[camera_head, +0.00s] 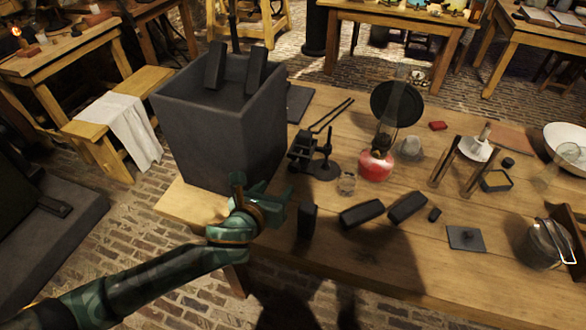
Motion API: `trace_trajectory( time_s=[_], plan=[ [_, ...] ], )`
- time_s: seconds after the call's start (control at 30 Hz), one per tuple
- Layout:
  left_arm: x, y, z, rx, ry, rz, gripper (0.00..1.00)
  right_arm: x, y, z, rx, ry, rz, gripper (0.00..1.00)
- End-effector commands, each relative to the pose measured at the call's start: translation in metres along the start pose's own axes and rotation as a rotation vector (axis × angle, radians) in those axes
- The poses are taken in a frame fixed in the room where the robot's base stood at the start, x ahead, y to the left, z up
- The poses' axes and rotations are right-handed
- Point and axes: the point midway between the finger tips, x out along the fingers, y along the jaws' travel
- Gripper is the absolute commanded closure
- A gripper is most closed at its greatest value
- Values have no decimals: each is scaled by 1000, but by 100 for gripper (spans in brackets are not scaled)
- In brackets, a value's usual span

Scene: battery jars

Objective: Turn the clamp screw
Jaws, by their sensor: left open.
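A small black metal clamp (315,152) stands on the wooden table, right of the large grey box. It has an upright post on a round foot; which part of it is the screw is too small to tell. My left gripper (262,190) is open and empty at the table's front left edge, in front of the grey box. It is apart from the clamp, to its lower left in the picture. My right gripper is out of view.
The tall grey box (225,135) blocks the table's left end, with black blocks at its rim. A red lamp (375,164) and a small glass jar (347,183) stand close to the clamp. Black blocks (362,213) lie in front. Bare wood shows at front centre.

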Motion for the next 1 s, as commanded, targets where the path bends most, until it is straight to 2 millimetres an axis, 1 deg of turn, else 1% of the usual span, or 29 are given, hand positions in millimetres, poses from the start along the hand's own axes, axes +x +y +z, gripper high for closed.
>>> trace_trajectory(
  time_s=[0.03, 0.13, 0.3, 0.43, 0.5, 0.6, 0.9, 0.93, 0.97, 1.0],
  plan=[
    [16, 0, -4, -3, 0, 0, 47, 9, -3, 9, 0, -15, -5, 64],
    [43, 1, -6, -4, 1, 1, 47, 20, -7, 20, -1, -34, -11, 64],
    [84, 1, -6, -5, 2, 1, 47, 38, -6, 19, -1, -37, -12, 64],
    [106, 0, -5, -5, 3, 0, 47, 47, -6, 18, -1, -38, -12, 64],
    [113, 1, -4, -5, 1, 0, 47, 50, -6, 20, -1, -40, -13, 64],
    [120, 0, -2, -5, 1, 0, 47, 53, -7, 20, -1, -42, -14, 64],
    [121, 0, 0, -5, 0, 0, 47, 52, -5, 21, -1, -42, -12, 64],
    [121, 0, 0, -5, 0, 0, 53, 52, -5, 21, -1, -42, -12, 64],
    [121, 0, 0, -5, 0, 0, 61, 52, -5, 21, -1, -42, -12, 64],
    [121, 0, 0, -5, 0, 0, 72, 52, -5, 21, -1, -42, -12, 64]
  ],
)
